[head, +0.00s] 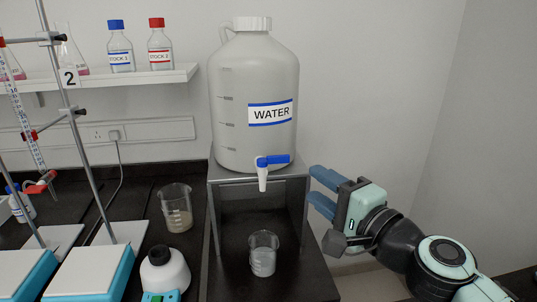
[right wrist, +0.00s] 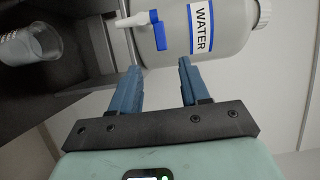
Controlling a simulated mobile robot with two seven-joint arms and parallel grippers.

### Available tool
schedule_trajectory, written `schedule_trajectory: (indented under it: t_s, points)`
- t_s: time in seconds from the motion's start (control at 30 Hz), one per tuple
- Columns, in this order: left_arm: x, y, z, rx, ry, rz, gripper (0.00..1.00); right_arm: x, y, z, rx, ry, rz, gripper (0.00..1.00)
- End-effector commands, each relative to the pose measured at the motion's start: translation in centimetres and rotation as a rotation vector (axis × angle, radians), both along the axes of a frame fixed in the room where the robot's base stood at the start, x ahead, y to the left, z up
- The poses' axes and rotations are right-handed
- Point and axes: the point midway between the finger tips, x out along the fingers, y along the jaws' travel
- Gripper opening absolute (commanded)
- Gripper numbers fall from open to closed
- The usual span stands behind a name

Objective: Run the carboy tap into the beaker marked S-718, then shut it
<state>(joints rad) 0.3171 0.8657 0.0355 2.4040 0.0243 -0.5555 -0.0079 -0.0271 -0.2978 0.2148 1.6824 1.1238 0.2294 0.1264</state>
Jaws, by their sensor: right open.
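The white carboy (head: 255,85) labelled WATER stands on a grey stand (head: 240,180). Its tap (head: 263,175) has a white spout pointing down and a blue handle (head: 277,160) pointing right. No stream shows below the spout. A glass beaker (head: 263,255) stands under the tap; its marking is too small to read. It also shows in the right wrist view (right wrist: 32,45). My right gripper (head: 316,188) is open and empty, right of the tap and apart from it. In the right wrist view the tap handle (right wrist: 158,30) lies beyond the fingertips (right wrist: 158,66). My left gripper is out of view.
Another beaker (head: 176,208) with brownish contents stands left of the stand. A white bottle (head: 165,270) is in front of it. Retort stands (head: 90,165) fill the left. A shelf (head: 130,76) holds two stock bottles. Space right of the stand holds my right arm.

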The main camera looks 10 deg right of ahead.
Motion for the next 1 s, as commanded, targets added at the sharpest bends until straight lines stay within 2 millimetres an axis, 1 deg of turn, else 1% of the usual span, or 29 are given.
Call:
schedule_trajectory:
  t_s: [0.07, 0.17, 0.37, 0.5, 0.7, 0.83, 1.0]
  points:
    - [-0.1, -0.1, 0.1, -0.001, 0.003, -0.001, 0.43, 0.3, 0.2, 0.1, 0.0, -0.001, 0.0, 0.46]
    - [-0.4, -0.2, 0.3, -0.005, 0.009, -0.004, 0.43, 1.4, 0.6, 0.1, 0.0, 0.001, 0.0, 0.46]
    - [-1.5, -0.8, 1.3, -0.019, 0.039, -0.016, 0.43, 5.2, 2.2, 0.1, 0.001, 0.003, 0.002, 0.46]
    - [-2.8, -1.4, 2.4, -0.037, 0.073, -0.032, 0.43, 7.9, 3.3, 0.1, 0.001, 0.003, 0.001, 0.46]
    - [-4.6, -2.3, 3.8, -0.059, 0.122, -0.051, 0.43, 10.8, 4.4, 0.2, 0.0, 0.0, 0.0, 0.46]
    - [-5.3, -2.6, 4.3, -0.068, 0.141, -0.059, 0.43, 11.8, 4.9, 0.1, 0.001, 0.0, 0.0, 0.46]
    - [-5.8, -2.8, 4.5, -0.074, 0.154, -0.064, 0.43, 12.3, 5.0, 0.0, -0.001, 0.0, -0.001, 0.46]
